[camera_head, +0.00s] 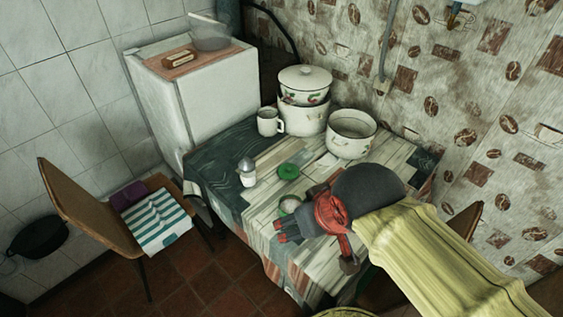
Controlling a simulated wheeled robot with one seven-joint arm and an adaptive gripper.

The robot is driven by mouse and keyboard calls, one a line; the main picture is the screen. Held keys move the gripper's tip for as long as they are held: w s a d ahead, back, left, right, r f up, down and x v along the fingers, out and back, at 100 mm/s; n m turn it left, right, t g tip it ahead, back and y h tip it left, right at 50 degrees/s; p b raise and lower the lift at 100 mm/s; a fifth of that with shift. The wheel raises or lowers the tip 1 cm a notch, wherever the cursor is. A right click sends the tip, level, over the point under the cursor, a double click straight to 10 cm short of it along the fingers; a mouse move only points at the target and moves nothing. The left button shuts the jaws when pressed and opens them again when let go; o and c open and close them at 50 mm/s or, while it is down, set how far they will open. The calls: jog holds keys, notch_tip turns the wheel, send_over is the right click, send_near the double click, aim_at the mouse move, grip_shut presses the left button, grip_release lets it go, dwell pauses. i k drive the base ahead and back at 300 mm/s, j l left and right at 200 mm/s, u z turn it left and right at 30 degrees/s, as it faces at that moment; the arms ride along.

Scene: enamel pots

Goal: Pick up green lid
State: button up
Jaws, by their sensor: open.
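The green lid (288,172) is a small round disc lying flat on the table (262,218), near its middle. My gripper (278,232) comes in from the right over the front of the table. Its fingers point left and are open and empty. It is apart from the lid, which lies above it in the picture. A small open whitish jar (290,204) stands between the fingers and the lid; its lower part is partly hidden by my gripper.
A shaker (247,172) stands left of the lid. Behind are a white mug (269,122), stacked enamel pots (303,100) and an open pot (351,133). A white fridge (195,85) stands behind the table, and a chair (90,215) at the left. The table's left corner is clear.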

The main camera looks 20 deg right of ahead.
aim_at(287, 171)
jog(key=j+z, duration=0.5)
jog(key=j, duration=1)
jog(key=i+j+z, duration=0.65)
jog(key=i+j, duration=0.15)
jog(key=j, duration=0.15)
jog(key=i+j+z, duration=0.1)
jog(key=i, duration=0.25)
jog(key=i+j+z, duration=0.15)
jog(key=i, duration=0.2)
